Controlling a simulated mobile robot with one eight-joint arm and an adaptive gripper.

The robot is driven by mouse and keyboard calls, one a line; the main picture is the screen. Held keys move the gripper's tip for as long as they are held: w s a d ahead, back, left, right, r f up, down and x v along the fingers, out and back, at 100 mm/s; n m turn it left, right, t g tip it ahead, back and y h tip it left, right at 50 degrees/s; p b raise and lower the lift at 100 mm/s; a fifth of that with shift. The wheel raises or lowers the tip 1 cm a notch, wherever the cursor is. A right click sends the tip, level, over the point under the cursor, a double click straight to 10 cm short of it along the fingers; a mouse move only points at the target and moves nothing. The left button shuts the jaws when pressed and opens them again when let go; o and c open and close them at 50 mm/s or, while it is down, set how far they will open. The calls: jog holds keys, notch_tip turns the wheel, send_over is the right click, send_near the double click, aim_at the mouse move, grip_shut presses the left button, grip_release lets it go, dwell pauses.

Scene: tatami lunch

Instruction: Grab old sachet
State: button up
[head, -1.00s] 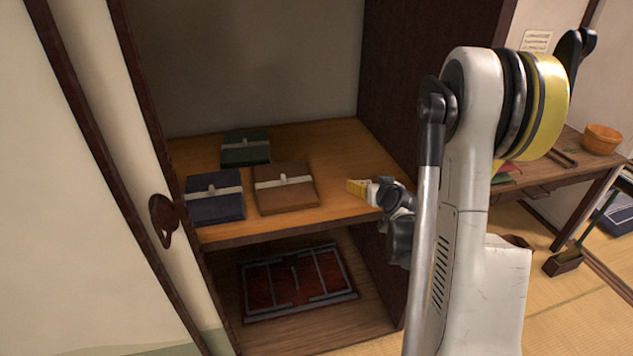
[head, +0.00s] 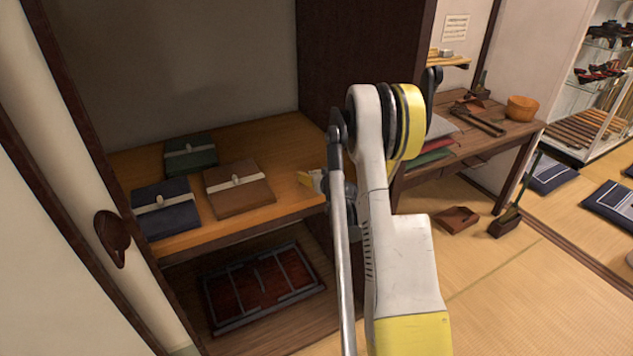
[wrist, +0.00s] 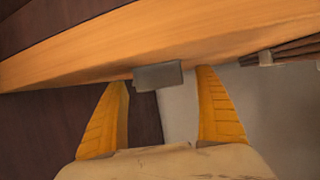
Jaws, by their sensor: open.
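My gripper (head: 309,181) has yellow fingers and is at the right end of the wooden shelf in the head view. In the wrist view my gripper (wrist: 161,77) is open, its two fingers spread apart. A small flat grey piece (wrist: 157,75) shows between and just beyond the fingertips, against the shelf's edge. It may be the old sachet; I cannot tell for sure, nor whether the fingers touch it. I cannot make it out in the head view.
The shelf (head: 285,148) carries a green bundle (head: 190,153), a blue bundle (head: 165,208) and a brown bundle (head: 239,188). A red-and-grey tray (head: 262,286) lies below. A dark side wall (head: 365,50) stands beside my arm.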

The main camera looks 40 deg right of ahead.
jog(key=shift+w+d+f, duration=0.15)
jog(key=shift+w, duration=0.25)
jog(key=c, duration=1)
jog(key=shift+o, duration=0.2)
